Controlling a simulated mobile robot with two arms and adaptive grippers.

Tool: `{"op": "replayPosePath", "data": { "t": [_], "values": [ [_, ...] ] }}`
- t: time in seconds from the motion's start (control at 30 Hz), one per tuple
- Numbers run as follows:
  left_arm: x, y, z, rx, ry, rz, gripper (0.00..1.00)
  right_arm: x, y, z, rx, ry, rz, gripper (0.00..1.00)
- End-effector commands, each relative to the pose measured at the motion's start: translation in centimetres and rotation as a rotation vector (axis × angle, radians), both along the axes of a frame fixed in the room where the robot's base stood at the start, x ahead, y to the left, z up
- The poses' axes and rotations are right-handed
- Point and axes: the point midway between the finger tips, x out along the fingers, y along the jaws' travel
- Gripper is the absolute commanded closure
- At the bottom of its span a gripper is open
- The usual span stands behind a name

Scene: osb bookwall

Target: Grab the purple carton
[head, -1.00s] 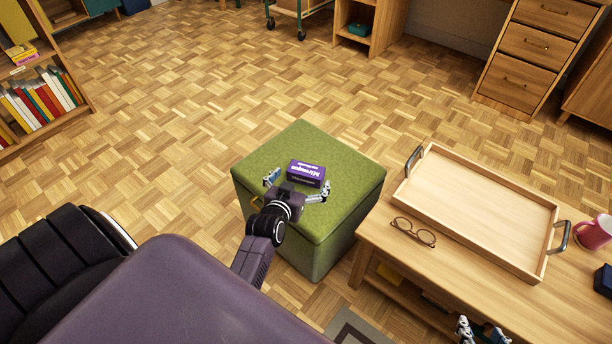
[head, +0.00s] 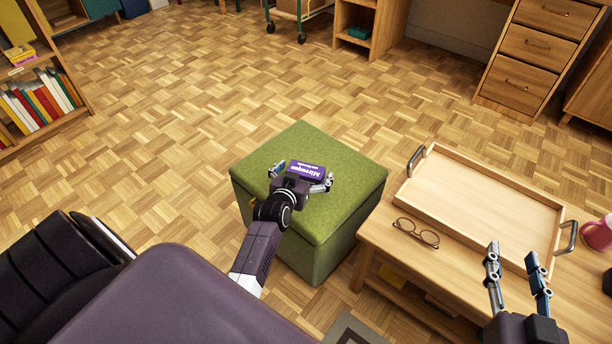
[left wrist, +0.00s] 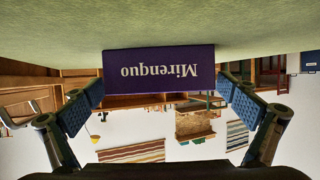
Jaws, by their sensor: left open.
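The purple carton (head: 306,170), with white lettering, lies on the green ottoman (head: 345,175). My left gripper (head: 303,175) is open low over the ottoman, with one finger at each side of the carton. In the left wrist view the carton (left wrist: 159,74) shows upside down, between the two blue fingertip pads. My right gripper (head: 512,252) is open and empty over the wooden table, in front of the tray.
A wooden tray (head: 425,195) with metal handles, glasses (head: 417,233) and a pink mug (head: 598,233) are on the table (head: 385,240) right of the ottoman. The floor behind the ottoman is clear. A bookshelf stands at the left.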

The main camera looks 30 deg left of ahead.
Motion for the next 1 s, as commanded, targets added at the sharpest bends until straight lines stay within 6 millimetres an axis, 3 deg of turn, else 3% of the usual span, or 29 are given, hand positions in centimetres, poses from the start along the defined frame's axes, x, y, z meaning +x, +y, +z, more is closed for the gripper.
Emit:
{"op": "replayPosePath", "data": {
  "t": [0.27, 0.57, 1.0],
  "values": [
    [0.08, 0.04, -0.03, 0.000, 0.001, 0.000, 0.00, 0.06, 0.06, 0.28, 0.003, -0.012, 0.001, 0.60],
    [0.07, 0.03, -0.03, 0.000, 0.000, 0.000, 0.33, 0.05, 0.03, 0.23, 0.002, -0.010, 0.000, 0.60],
    [0.07, 0.02, 0.26, 0.000, 0.000, 0.000, 0.34, -0.01, -0.02, -0.04, -0.002, 0.007, -0.001, 0.60]
  ]
}}
